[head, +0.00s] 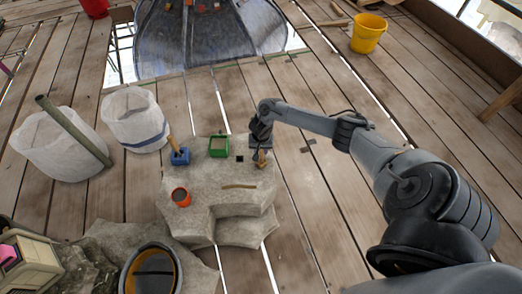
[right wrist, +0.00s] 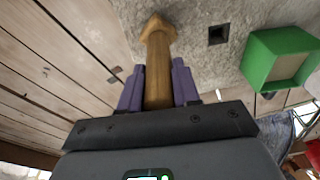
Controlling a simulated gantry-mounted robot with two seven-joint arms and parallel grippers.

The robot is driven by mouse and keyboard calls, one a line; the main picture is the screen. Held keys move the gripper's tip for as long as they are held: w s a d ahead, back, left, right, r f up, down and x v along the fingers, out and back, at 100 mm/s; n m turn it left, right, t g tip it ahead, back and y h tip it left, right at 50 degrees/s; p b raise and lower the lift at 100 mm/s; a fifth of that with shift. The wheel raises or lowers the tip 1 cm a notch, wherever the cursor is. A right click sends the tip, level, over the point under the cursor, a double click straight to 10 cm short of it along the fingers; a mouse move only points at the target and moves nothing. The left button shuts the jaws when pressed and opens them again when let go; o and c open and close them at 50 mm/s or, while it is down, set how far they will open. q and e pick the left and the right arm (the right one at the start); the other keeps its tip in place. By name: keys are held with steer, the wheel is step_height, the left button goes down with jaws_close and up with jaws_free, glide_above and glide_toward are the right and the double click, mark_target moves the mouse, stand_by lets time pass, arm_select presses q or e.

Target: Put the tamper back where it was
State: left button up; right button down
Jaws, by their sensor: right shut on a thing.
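My right gripper (head: 261,146) is over the right side of a pale stone block (head: 228,195). In the right wrist view its purple fingers (right wrist: 158,88) are shut on a wooden tool with a flared, pointed end, which looks like the tamper (right wrist: 157,45). In the head view the tamper (head: 262,159) shows just below the fingers. I cannot tell whether its end touches the stone. A dark square hole (right wrist: 217,34) lies in the stone beside it; it also shows in the head view (head: 240,159). My left gripper is not in view.
On the stone stand a green box (head: 219,146), a blue holder (head: 180,157) with a wooden handle, an orange-rimmed cup (head: 181,197) and a thin brown stick (head: 239,186). A yellow bucket (head: 368,33) stands far right.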

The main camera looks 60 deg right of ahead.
steer(key=shift+f, duration=0.1)
steer(key=c, duration=0.8)
jaws_free()
steer(key=r+p, duration=0.2)
steer(key=r, duration=0.2)
steer(key=a+r+p, duration=0.1)
steer(key=r+p, duration=0.5)
steer(key=r, duration=0.1)
steer(key=shift+s+a+r, duration=0.2)
steer(key=shift+s+r, duration=0.1)
steer(key=shift+s, duration=0.05)
steer(key=s+a+n+t+y, duration=0.15)
steer(key=a+n, duration=0.35)
steer(key=a, duration=0.8)
steer(key=s+a+n+t+h, duration=0.15)
steer(key=a+n, duration=0.35)
steer(key=a, duration=0.7)
steer(key=s+a+r+n+y, duration=0.1)
steer(key=s+a+r+n, duration=0.3)
steer(key=s+r, duration=0.8)
steer(key=shift+s+y, duration=0.3)
steer(key=shift+s, duration=0.55)
